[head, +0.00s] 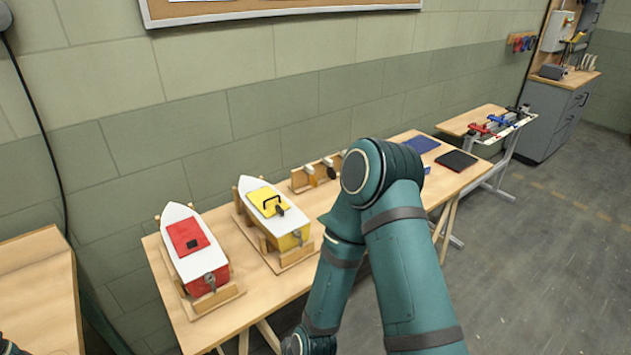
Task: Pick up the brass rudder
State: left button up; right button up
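A wooden rack (300,181) stands at the back of the long table, against the wall side. It holds a few small upright parts (311,171), partly hidden behind my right arm. They may be rudders, but they are too small for me to tell which, if any, is the brass rudder. My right arm bends at the middle of the view, in front of the table, and its lower part runs down out of the picture. Neither gripper is visible. Only a sliver of my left arm shows at the bottom left corner.
A red-and-white boat (182,222) and a yellow-and-white boat (253,190) sit in wooden cradles on the table (160,265). A blue mat (422,145) and a black tray (456,160) lie at its right end. Another bench (40,300) is at left.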

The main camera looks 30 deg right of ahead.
aim_at(314, 183)
jog(key=u, duration=0.35)
jog(key=k+u, duration=0.15)
jog(key=u, duration=0.2)
jog(key=j+u, duration=0.1)
jog(key=u, duration=0.3)
jog(key=k+l+u, duration=0.1)
jog(key=l+u, duration=0.15)
jog(key=u, duration=0.2)
jog(key=k+l+u, duration=0.1)
jog(key=l+u, duration=0.15)
jog(key=u, duration=0.15)
jog(key=k+l, duration=0.2)
jog(key=l, duration=0.15)
jog(key=k+l, duration=0.2)
jog(key=l, duration=0.2)
jog(key=k+l, duration=0.2)
jog(key=l, duration=0.15)
jog(key=k+l, duration=0.2)
jog(key=l, duration=0.2)
jog(key=k+l, duration=0.2)
jog(key=l, duration=0.15)
jog(key=k+l, duration=0.2)
jog(key=l, duration=0.15)
jog(key=k+l, duration=0.2)
jog(key=l, duration=0.2)
